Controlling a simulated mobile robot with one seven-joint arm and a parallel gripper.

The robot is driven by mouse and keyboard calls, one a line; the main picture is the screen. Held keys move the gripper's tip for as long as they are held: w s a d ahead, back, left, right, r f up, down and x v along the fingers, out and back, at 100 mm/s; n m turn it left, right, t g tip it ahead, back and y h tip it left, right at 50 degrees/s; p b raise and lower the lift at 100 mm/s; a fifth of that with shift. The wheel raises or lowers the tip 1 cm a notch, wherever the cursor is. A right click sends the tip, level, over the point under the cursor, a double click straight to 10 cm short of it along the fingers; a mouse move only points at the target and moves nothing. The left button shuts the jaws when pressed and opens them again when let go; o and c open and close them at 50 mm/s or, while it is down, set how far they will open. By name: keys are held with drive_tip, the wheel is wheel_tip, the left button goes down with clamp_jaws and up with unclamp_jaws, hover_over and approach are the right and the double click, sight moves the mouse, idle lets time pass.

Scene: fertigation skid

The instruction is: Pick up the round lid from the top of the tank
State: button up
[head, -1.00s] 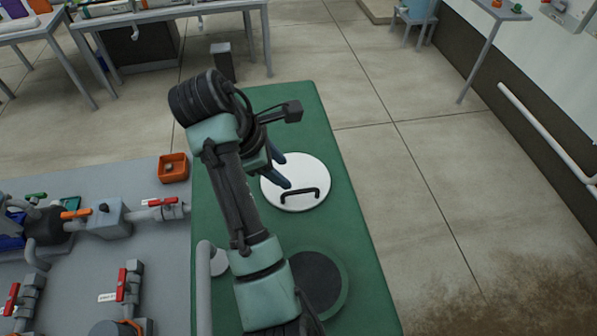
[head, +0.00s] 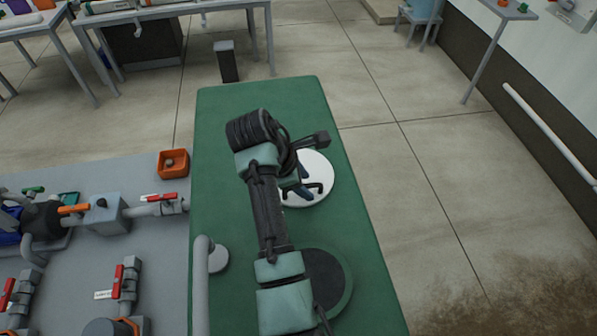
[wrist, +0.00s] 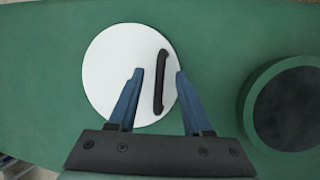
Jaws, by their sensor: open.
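The round white lid (head: 322,172) lies on the green top of the tank (head: 222,120), partly hidden by my arm in the head view. In the wrist view the lid (wrist: 105,70) shows almost whole, with a black bar handle (wrist: 160,82) standing on it. My gripper (wrist: 158,72) is open, its two blue fingers over the lid. The handle lies between the fingers in the picture, closer to the right finger. In the head view my gripper (head: 302,190) is beside the handle (head: 316,188). I cannot tell how far above the lid the fingertips are.
A dark round opening with a green rim (head: 325,280) is on the tank top, nearer than the lid. A grey pipe (head: 201,285) rises at the left edge. An orange box (head: 173,163) and valves stand on the grey skid at left. The far tank top is clear.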

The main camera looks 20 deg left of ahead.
drive_tip(key=shift+w+f, duration=0.1)
drive_tip(key=shift+f, duration=0.15)
clamp_jaws()
idle(1.3)
